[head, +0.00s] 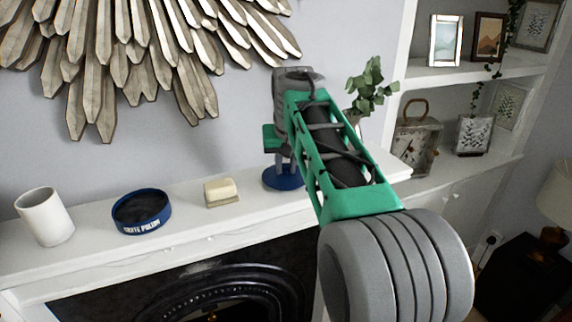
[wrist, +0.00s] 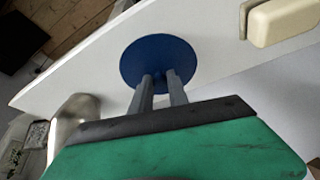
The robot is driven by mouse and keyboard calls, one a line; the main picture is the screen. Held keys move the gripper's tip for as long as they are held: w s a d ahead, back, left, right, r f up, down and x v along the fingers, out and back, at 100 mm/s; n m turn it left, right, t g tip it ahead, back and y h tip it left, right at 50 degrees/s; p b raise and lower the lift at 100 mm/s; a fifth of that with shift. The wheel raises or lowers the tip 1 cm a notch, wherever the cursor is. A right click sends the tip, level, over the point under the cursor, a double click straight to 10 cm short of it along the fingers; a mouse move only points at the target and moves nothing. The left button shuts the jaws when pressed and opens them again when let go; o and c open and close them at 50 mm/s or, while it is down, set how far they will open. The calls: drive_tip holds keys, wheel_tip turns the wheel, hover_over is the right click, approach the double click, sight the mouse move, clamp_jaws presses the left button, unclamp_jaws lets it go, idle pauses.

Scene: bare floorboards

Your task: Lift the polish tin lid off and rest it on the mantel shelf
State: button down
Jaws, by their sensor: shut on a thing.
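The polish tin (head: 141,212) is a round blue tin lettered "GRATE POLISH". It stands open on the white mantel shelf (head: 95,249), left of the middle in the head view, with dark contents showing. The blue polish tin lid (head: 284,179) is a flat disc at the right part of the shelf, apart from the tin. It also shows in the wrist view (wrist: 158,58). My gripper (wrist: 159,82) is shut on the lid, its two fingers close together at the near part of the disc. I cannot tell whether the lid touches the shelf.
A cream block on a small base (head: 221,192) sits between tin and lid. A white cup (head: 45,217) stands at the far left. A potted plant (head: 371,86) is behind my arm.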

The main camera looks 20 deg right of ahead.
drive_tip(key=shift+f+b, duration=0.5)
drive_tip(key=shift+f, duration=0.2)
drive_tip(key=c, duration=1.2)
unclamp_jaws()
drive_tip(key=shift+r, duration=0.2)
